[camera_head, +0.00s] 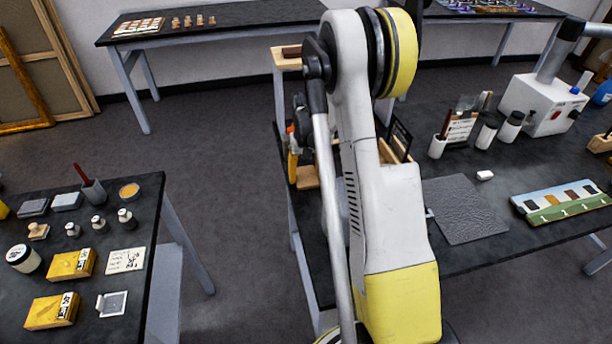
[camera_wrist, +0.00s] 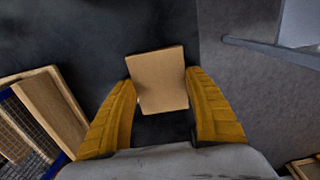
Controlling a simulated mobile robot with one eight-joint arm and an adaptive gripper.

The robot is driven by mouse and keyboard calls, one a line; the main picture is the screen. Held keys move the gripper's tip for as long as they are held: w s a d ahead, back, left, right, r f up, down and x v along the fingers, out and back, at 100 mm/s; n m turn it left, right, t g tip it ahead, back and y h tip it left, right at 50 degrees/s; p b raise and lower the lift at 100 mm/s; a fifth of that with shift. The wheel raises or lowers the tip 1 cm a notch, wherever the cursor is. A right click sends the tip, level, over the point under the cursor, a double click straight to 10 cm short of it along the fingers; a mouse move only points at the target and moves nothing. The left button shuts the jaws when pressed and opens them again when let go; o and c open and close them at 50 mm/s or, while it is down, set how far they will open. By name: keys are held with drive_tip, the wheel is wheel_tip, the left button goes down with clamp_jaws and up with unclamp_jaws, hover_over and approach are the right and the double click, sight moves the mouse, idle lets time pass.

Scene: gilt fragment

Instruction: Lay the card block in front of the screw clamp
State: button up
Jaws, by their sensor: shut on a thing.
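The card block (camera_wrist: 158,78) is a plain tan, squarish block in the wrist view. My gripper (camera_wrist: 160,84) has its two yellow fingers on either side of the block, shut on it. The block is over the dark table top (camera_wrist: 150,28), near the table edge; I cannot tell whether it touches the top. In the head view my arm hides the block. An upright orange and yellow thing (camera_head: 293,152) shows left of my arm at the workbench's left edge. It may be the screw clamp, but it is partly covered and I cannot tell.
A wooden frame with mesh (camera_wrist: 45,105) stands left of my gripper in the wrist view. Floor (camera_wrist: 250,90) lies beyond the edge on the right. In the head view, a dark grey mat (camera_head: 460,208) and a painted panel (camera_head: 562,201) lie right of my arm.

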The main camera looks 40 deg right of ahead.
sight(306, 176)
drive_tip(key=o, duration=1.2)
drive_tip(key=shift+f, duration=0.1)
drive_tip(key=shift+o, duration=0.2)
wheel_tip(306, 176, up, 12)
drive_tip(key=p, duration=0.4)
drive_tip(key=s+a+r+n+t, duration=0.1)
drive_tip(key=s+a+r, duration=0.2)
drive_tip(key=a+r, duration=0.35)
drive_tip(key=s+a+r+n+t, duration=0.1)
drive_tip(key=s+a+r+t, duration=0.15)
drive_tip(key=a+r, duration=0.45)
drive_tip(key=s+a+n+t, duration=0.3)
drive_tip(key=s+a, duration=1)
drive_tip(key=shift+s+r+t, duration=0.2)
drive_tip(key=shift+t, duration=0.15)
